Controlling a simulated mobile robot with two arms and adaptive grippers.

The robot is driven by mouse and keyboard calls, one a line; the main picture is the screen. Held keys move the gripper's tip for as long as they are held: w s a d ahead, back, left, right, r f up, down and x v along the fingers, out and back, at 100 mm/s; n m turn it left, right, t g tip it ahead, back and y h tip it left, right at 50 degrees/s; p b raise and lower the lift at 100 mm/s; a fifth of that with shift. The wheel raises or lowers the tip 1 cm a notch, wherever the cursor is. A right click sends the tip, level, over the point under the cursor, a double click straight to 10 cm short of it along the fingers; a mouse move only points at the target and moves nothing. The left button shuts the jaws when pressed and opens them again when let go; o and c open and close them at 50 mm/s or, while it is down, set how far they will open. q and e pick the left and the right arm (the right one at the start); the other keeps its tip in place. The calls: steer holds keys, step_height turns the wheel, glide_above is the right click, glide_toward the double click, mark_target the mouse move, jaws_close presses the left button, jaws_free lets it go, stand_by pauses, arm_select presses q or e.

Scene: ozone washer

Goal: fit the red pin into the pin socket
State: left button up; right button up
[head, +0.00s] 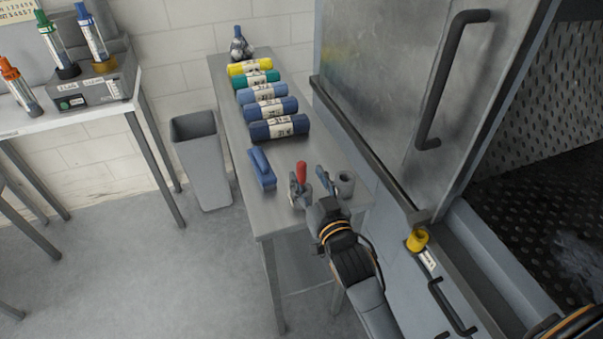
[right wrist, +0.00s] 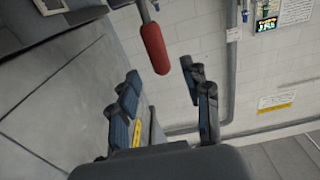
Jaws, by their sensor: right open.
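The red pin (head: 301,172) is upright near the front end of the narrow metal table, its lower part hidden by my right gripper. In the right wrist view its red grip (right wrist: 154,48) and part of a grey shaft show just beyond the fingertips. My right gripper (head: 313,190) is open, with its fingers spread near the pin; it also shows in the right wrist view (right wrist: 162,80). A yellow fitting (head: 417,240) with a label sits on the washer's sill and may be the pin socket; I cannot tell for sure. My left gripper is not in view.
The metal table (head: 283,222) also holds a grey hollow cylinder (head: 345,184), a blue handled object (head: 262,168) and several coloured rolls (head: 278,127). The washer door (head: 390,70) has a long black handle (head: 450,80). A grey bin (head: 202,160) stands left of the table.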

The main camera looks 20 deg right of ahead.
mark_target(303, 171)
steer(key=w, duration=0.2)
steer(key=w+p, duration=0.1)
steer(key=w, duration=0.1)
steer(key=shift+w+a+f, duration=0.15)
steer(key=shift+w+f, duration=0.05)
steer(key=shift+w, duration=0.2)
steer(key=shift+s, duration=0.1)
jaws_close()
